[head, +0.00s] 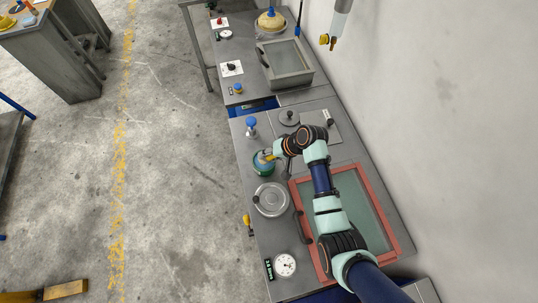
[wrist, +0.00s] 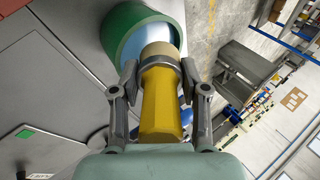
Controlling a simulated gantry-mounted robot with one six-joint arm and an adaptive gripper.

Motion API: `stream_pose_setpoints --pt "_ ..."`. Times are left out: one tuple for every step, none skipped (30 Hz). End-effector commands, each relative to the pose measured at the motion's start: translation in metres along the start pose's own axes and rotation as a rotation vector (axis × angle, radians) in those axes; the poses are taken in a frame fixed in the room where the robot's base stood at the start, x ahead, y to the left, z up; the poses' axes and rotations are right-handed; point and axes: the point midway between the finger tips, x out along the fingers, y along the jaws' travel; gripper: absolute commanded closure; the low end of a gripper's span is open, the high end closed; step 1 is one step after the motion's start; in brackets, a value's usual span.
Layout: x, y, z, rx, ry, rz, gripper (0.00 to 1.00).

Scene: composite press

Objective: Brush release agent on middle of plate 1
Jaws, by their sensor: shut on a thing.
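My gripper (wrist: 158,75) is shut on a brush (wrist: 160,100) with a yellow handle and a pale tip. The tip is at the mouth of a green pot (wrist: 120,30) with pale blue inside; I cannot tell how deep it reaches. In the head view, the brush (head: 268,156) and my gripper (head: 276,152) are over the green pot (head: 263,168) on the grey bench. A red-framed panel (head: 392,232) lies to the right, partly behind my arm. A grey-framed panel (head: 310,76) lies farther back. No label shows which is plate 1.
A blue knob (head: 251,122) stands behind the pot. A wall (head: 440,120) runs along the right.

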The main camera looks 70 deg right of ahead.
Motion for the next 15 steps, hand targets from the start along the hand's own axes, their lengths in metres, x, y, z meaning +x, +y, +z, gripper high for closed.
stream_pose_setpoints --pt "0.0008 0.0005 0.0001 0.0 0.0 0.0 0.94" --pt "0.0011 0.0007 0.0001 0.0 0.0 0.0 0.94" --pt "0.0015 0.0009 0.0002 0.0 0.0 0.0 0.94" --pt "0.0018 0.0011 0.0002 0.0 0.0 0.0 0.94" --pt "0.0021 0.0013 0.0003 0.0 0.0 0.0 0.94" --pt "0.0025 0.0016 0.0004 0.0 0.0 0.0 0.94" --pt "0.0028 0.0018 0.0004 0.0 0.0 0.0 0.94" --pt "0.0031 0.002 0.0004 0.0 0.0 0.0 0.94" --pt "0.0035 0.0022 0.0005 0.0 0.0 0.0 0.94" --pt "0.0038 0.0024 0.0006 0.0 0.0 0.0 0.94" --pt "0.0041 0.0026 0.0006 0.0 0.0 0.0 0.94" --pt "0.0045 0.0029 0.0007 0.0 0.0 0.0 0.94" --pt "0.0048 0.0031 0.0008 0.0 0.0 0.0 0.94" --pt "0.0051 0.0033 0.0008 0.0 0.0 0.0 0.94" --pt "0.0055 0.0035 0.0009 0.0 0.0 0.0 0.94"
